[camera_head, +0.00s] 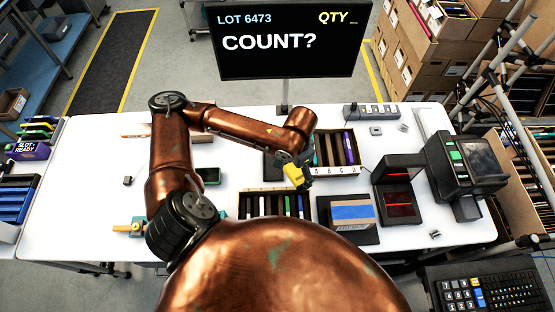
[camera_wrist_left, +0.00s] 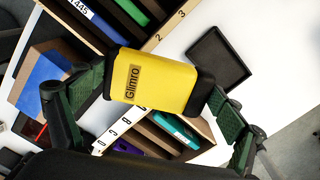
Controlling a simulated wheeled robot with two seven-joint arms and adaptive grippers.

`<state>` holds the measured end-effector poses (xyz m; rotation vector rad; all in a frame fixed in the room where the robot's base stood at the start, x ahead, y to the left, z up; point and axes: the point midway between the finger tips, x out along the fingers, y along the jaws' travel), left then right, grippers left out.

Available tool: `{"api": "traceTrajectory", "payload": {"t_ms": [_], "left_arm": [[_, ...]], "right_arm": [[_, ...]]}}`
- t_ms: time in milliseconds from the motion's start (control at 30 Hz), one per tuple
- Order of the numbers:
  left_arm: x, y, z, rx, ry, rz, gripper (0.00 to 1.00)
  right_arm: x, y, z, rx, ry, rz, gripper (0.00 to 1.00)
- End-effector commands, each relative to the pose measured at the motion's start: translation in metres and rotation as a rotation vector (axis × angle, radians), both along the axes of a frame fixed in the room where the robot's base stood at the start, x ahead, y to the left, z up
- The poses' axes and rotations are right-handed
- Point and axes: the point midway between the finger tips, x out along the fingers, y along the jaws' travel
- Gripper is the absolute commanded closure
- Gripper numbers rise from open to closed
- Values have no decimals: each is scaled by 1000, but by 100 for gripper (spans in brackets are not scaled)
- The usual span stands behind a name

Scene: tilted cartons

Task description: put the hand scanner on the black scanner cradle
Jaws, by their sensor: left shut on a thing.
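The hand scanner (camera_head: 293,175) is a yellow block with dark ends. In the left wrist view the hand scanner (camera_wrist_left: 160,82) bears a "Glimro" label. My left gripper (camera_head: 303,172) is shut on it, with one green-padded finger at each dark end. It holds the scanner above the table, near the slotted cartons. The black scanner cradle (camera_wrist_left: 218,60) appears to be the flat, empty black tray with a raised rim in the wrist view. In the head view the black cradle (camera_head: 271,166) is partly hidden behind my left arm and the scanner. My right gripper is not in view.
A lettered carton (camera_head: 355,171) stands right of the cradle, a numbered carton (camera_head: 243,206) in front of it. A box with a blue band (camera_head: 352,212), a red-lit stand (camera_head: 399,203) and a black terminal (camera_head: 466,165) are further right. The left of the white table (camera_head: 90,185) is mostly clear.

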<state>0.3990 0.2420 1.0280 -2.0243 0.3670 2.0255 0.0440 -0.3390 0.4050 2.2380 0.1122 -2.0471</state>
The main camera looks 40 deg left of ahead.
Motion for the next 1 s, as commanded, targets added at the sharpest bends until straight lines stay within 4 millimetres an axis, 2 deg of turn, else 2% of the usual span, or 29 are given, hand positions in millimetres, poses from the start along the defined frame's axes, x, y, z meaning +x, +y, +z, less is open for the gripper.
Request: {"api": "traceTrajectory", "payload": {"t_ms": [33,200,333,433,600,867,1000], "left_arm": [[-10,7,7,1,4,-73,30],[-34,23,2,1,4,-327,30],[-47,29,-1,0,4,-453,30],[-50,34,-4,1,2,-500,30],[-33,54,-21,4,1,-511,30],[8,98,-43,2,3,-509,30],[23,114,-70,1,4,-510,30]], "right_arm": [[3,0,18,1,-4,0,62],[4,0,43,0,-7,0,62],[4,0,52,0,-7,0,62],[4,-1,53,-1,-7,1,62],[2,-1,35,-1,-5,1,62],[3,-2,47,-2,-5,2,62],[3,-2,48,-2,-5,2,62]]}}
